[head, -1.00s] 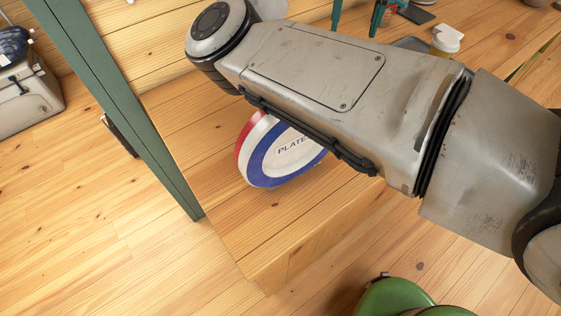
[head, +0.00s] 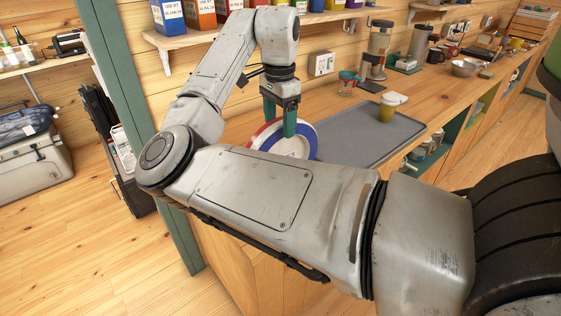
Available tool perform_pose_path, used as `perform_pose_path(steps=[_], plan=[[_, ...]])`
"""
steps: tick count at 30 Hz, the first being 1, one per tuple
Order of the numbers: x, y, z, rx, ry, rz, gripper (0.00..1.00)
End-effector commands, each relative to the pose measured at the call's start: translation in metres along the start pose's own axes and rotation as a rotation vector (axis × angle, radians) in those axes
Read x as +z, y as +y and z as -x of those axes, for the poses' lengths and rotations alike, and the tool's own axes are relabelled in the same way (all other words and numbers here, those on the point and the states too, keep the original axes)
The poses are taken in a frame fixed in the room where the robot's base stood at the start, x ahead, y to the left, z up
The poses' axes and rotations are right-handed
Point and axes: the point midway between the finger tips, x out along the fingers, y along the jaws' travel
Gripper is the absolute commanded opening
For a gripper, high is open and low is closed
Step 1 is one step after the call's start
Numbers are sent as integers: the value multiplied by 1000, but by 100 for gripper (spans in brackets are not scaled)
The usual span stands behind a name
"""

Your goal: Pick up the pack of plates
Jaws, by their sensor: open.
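The pack of plates (head: 302,131) is a round disc with a blue, white and red rim and a pale middle. It lies on the wooden counter, left of the grey mat, and my arm hides its lower part. My gripper (head: 280,124) points down at the pack with its green fingers open. One finger overlaps the pack's face in the picture, and the other is at its upper left edge. I cannot tell whether the fingers touch the pack.
A yellow cup with a white lid (head: 388,107) stands on the grey mat (head: 350,140). A blender-like jar (head: 378,50) and a red-and-teal item (head: 347,82) are behind it. A green post (head: 128,110) stands left of the counter. A shelf with boxes (head: 215,28) hangs above.

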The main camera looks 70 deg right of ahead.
Motion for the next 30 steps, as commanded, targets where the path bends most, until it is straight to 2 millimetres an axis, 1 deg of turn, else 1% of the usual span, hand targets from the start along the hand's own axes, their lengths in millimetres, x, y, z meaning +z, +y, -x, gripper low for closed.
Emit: perform_pose_path(steps=[7, 12, 15, 18, 24, 26, 30], plan=[[-3, 0, -17, 2, -1, 0, 72], [-8, 0, -42, 2, 0, 1, 72], [-7, 0, -53, 1, -1, 1, 72], [-7, 0, -59, -1, 1, 1, 72], [-8, 0, -60, -1, 0, 0, 72], [-8, 0, -60, -1, 0, 0, 68], [-8, 0, -59, -1, 0, 0, 54]])
